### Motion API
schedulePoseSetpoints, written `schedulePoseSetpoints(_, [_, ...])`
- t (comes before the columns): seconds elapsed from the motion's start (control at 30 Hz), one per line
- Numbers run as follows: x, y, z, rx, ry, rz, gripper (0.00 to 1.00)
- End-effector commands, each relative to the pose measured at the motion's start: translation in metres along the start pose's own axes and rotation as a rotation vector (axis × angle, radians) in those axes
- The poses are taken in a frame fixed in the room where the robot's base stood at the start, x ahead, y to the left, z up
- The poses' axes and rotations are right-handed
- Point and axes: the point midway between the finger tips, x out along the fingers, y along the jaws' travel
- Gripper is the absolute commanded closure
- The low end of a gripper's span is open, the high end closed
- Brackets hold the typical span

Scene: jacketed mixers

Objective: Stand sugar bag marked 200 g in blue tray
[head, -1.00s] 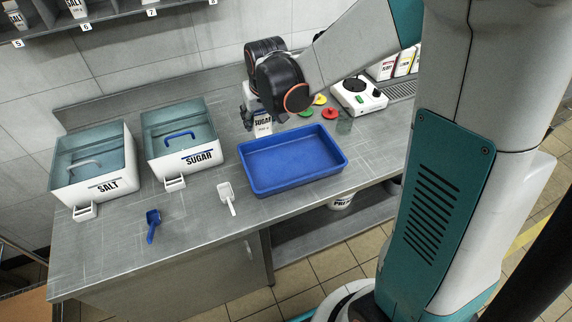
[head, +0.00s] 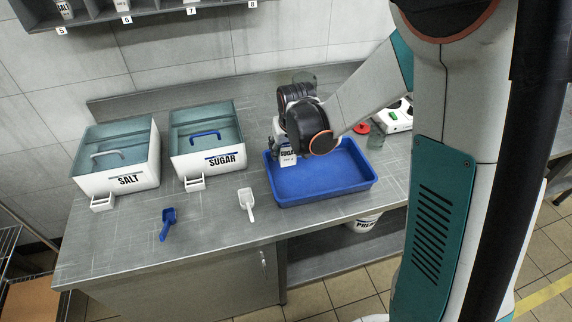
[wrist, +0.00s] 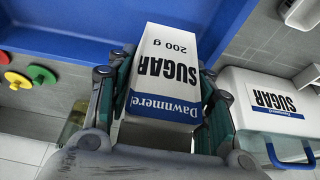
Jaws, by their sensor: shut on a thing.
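The white sugar bag (wrist: 168,62) has a blue band and is marked "SUGAR 200 g" in the wrist view. My gripper (wrist: 163,85) is shut on it, with a finger on each side. In the head view the bag (head: 288,160) hangs upright below my gripper (head: 286,147), at the back left part of the blue tray (head: 325,188). I cannot tell whether its base touches the tray floor. The tray looks otherwise empty, though my wrist hides part of its back edge. It also shows in the wrist view (wrist: 70,25).
The sugar bin (head: 208,160) and salt bin (head: 117,180) stand left of the tray. A white scoop (head: 246,203) and a blue scoop (head: 168,222) lie in front. A glass jar (head: 376,141), a red lid (head: 361,128) and a white device (head: 397,117) are behind right.

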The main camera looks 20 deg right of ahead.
Motion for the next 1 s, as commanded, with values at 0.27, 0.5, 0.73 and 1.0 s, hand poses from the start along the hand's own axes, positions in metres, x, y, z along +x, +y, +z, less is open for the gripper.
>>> schedulePoseSetpoints(0.27, [0.019,0.000,0.008,0.000,0.000,0.000,0.87])
schedulePoseSetpoints(0.5, [0.048,0.000,0.020,0.000,0.000,0.000,0.87])
schedulePoseSetpoints(0.73, [0.046,0.000,0.019,0.000,0.000,0.000,0.87])
schedulePoseSetpoints(1.0, [0.049,0.000,0.020,0.000,0.000,0.000,0.44])
